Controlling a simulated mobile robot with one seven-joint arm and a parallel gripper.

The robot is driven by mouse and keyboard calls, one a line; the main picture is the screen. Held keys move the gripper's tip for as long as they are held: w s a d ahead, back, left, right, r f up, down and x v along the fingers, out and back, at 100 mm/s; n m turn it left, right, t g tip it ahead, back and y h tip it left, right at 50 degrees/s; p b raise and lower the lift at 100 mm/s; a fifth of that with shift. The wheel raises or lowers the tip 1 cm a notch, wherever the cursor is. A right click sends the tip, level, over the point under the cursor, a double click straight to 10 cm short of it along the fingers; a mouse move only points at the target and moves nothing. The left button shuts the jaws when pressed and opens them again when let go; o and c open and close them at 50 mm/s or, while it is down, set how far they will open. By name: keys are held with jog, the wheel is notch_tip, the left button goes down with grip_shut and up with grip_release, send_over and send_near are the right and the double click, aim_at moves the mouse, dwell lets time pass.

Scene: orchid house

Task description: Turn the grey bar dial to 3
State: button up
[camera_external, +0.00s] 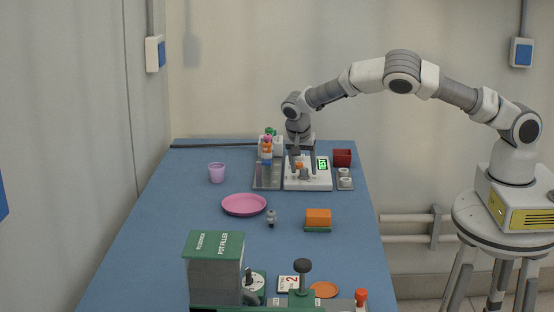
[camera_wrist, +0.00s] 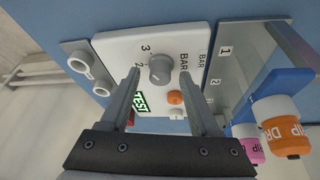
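The grey bar dial (camera_wrist: 160,68) is a round knob on a white panel (camera_wrist: 118,44) marked BAR, with the numbers 2 and 3 printed beside it. I cannot tell for sure which number the dial points to. In the wrist view my gripper (camera_wrist: 162,75) is open, with one finger on each side of the dial and gaps visible between. In the external view my gripper (camera_external: 302,158) hangs pointing down over the white unit (camera_external: 308,185), and its fingers partly hide the knob.
A pink plate (camera_external: 244,204) and orange block (camera_external: 318,217) lie in front.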

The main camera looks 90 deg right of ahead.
jog(key=v, duration=1.7)
jog(key=shift+a+r, duration=0.15)
jog(key=shift+w, duration=0.1)
